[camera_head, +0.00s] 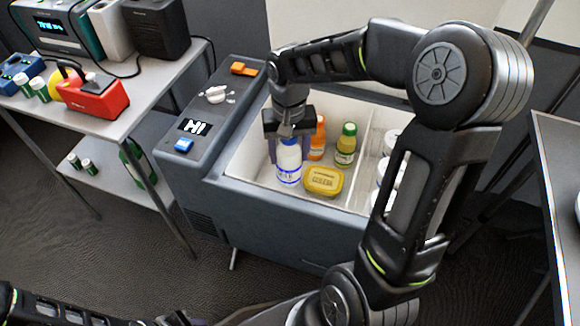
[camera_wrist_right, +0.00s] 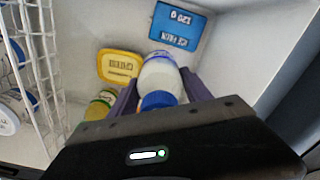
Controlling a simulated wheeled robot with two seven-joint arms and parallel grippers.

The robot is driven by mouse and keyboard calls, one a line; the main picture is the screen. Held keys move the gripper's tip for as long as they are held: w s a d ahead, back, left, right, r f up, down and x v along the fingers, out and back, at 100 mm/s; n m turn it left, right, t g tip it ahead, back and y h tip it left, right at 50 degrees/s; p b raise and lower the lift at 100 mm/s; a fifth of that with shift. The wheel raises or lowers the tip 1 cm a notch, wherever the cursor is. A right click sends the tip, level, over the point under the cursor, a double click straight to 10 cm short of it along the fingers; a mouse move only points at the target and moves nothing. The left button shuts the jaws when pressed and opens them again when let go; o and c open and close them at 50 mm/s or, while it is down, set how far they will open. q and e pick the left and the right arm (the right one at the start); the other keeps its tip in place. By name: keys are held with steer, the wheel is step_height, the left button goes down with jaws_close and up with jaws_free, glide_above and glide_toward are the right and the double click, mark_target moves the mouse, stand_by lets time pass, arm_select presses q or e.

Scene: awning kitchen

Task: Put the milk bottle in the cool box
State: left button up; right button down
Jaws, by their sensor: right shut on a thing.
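The milk bottle (camera_head: 289,166) is white with a blue band and stands roughly upright inside the open cool box (camera_head: 285,215). My right gripper (camera_head: 289,148) reaches down into the box from above and is shut on the bottle's upper part. In the right wrist view the bottle (camera_wrist_right: 160,78) shows its blue cap, between the two fingers of my right gripper (camera_wrist_right: 160,92). Whether its base touches the box floor is hard to tell. My left gripper does not show; only parts of my arms cross the bottom edge.
Beside the bottle in the box are a yellow tub (camera_head: 323,181), an orange bottle (camera_head: 317,138) and a green-capped bottle (camera_head: 345,146). A blue ice pack (camera_wrist_right: 178,26) lies near the wall. A wire divider (camera_wrist_right: 40,75) separates white containers. A table (camera_head: 130,112) stands left.

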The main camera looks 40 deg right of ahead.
mark_target(289, 163)
steer(key=shift+r, duration=0.1)
steer(key=shift+f+b, duration=0.8)
steer(key=shift+f, duration=1.75)
steer(key=shift+f, duration=0.1)
steer(key=shift+c, duration=2.4)
jaws_free()
steer(key=shift+r, duration=0.55)
step_height(289, 163, up, 11)
steer(key=p, duration=0.3)
steer(key=shift+r, duration=0.1)
